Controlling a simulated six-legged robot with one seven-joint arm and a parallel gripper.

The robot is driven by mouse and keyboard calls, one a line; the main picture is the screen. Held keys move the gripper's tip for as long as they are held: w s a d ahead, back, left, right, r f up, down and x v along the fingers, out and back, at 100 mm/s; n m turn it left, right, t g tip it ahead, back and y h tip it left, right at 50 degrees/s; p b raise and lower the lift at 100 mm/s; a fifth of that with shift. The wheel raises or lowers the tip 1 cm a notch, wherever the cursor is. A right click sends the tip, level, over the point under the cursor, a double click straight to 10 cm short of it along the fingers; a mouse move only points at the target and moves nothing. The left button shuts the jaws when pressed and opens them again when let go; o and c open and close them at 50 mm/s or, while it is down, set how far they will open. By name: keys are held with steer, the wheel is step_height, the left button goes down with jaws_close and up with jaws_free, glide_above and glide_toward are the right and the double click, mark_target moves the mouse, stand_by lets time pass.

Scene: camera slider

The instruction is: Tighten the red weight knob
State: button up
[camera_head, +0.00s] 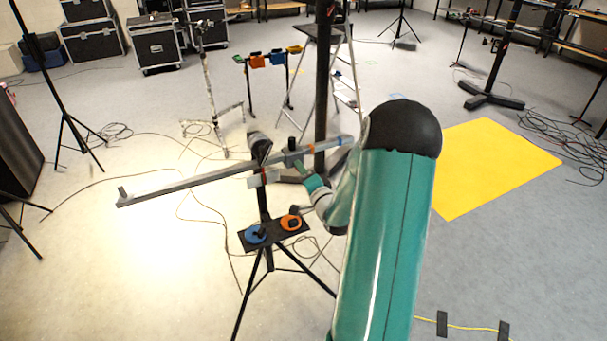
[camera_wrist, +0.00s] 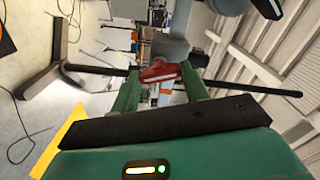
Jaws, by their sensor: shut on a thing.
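The red weight knob (camera_wrist: 158,71) shows in the wrist view as a red bar-like piece between my two green fingers. My gripper (camera_wrist: 161,78) is shut on it, with one finger at each side. In the head view my gripper (camera_head: 303,170) reaches the right part of the slider rail (camera_head: 180,186), close to a dark block on it. The red knob cannot be made out there. The rail lies across a black tripod (camera_head: 264,262) and slopes up to the right.
A small black tray (camera_head: 272,237) with a blue disc (camera_head: 255,234) and an orange disc (camera_head: 291,222) sits on the tripod below the rail. A dark upright post stands behind my arm. Cables lie on the floor. A yellow mat (camera_head: 490,165) lies to the right.

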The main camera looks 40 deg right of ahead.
steer(key=shift+m, duration=5.1)
steer(key=o, duration=1)
steer(key=v, duration=1.4)
steer(key=shift+w, duration=0.1)
